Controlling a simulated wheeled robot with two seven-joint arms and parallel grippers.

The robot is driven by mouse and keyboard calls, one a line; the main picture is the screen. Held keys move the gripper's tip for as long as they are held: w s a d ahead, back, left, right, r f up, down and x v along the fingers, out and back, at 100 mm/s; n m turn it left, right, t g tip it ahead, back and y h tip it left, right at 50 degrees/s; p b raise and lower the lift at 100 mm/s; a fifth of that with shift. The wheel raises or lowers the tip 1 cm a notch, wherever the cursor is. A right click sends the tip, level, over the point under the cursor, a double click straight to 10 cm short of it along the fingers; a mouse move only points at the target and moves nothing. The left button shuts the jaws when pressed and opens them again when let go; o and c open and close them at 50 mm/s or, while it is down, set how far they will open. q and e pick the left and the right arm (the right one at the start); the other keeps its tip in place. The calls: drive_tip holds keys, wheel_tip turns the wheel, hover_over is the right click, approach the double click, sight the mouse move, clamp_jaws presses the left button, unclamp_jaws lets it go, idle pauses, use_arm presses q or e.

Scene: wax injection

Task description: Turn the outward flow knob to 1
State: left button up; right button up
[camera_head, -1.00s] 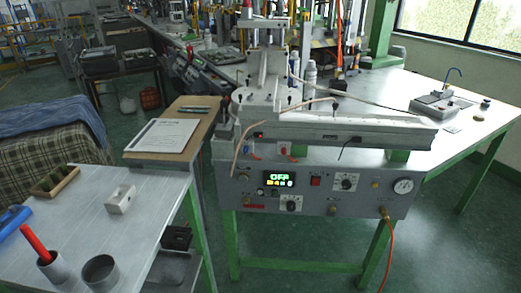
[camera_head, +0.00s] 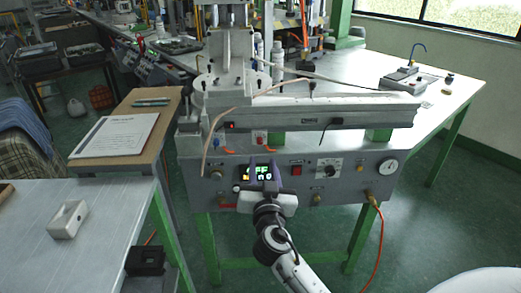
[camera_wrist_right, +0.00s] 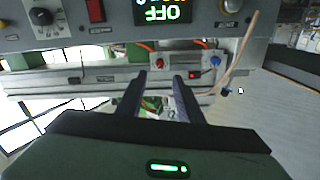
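The grey wax machine's front panel (camera_head: 225,185) faces me. A black knob on a white dial plate (camera_head: 330,172) sits right of the red button. It also shows, upside down, in the right wrist view (camera_wrist_right: 40,16); its setting is too small to read. A second, lower knob seen earlier is now hidden behind my right gripper. I cannot tell which knob is the outward flow one. My right gripper (camera_head: 263,169) is in front of the green-lit display (camera_head: 262,171). In the wrist view its two fingers (camera_wrist_right: 160,78) are apart with nothing between them. My left gripper is out of view.
A red button (camera_head: 297,168) and a round gauge (camera_head: 388,167) are on the panel. An orange hose (camera_head: 378,245) hangs at its right. A thin tan tube (camera_head: 213,135) droops over the left front. A grey table (camera_head: 100,240) with a white block (camera_head: 68,219) stands at left.

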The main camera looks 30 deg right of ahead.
sight(260, 143)
drive_tip(key=p+x, duration=0.1)
drive_tip(key=x, duration=0.8)
drive_tip(key=shift+w+d, duration=0.15)
drive_tip(key=shift+w, duration=0.15)
clamp_jaws()
